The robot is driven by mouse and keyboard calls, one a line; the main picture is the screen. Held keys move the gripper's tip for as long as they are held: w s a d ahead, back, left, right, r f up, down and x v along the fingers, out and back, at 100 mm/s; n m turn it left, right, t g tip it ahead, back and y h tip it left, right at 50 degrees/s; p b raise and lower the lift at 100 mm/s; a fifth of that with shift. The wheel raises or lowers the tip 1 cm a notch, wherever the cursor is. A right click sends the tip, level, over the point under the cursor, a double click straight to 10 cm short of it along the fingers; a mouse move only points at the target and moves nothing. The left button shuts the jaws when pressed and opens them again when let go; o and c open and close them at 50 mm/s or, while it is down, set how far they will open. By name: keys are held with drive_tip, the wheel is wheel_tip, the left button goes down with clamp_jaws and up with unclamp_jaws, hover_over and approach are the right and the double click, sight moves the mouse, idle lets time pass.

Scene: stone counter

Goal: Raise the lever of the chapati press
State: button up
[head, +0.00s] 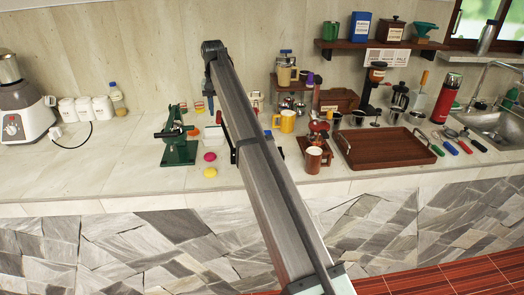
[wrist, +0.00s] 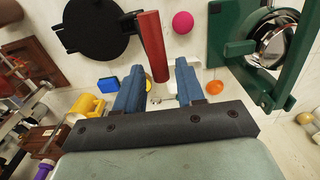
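The chapati press shows in the wrist view as a round black plate (wrist: 95,28) at the upper left. Its thick red lever (wrist: 150,40) runs down the picture from beside the plate. My gripper (wrist: 160,66) is open, with its two blue fingers apart. The lever's free end lies between the fingers in the picture, with a visible gap on both sides. I cannot tell its depth relative to the fingertips. In the head view my arm hides the gripper and most of the press.
A green press with a metal bowl (wrist: 278,42) stands right of the lever, also in the head view (head: 178,145). A pink ball (wrist: 183,22) lies between them. A yellow mug (wrist: 84,107) is at the left. A brown tray (head: 385,147) and several cups crowd the counter's right.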

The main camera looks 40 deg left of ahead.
drive_tip(key=shift+r, duration=2.15)
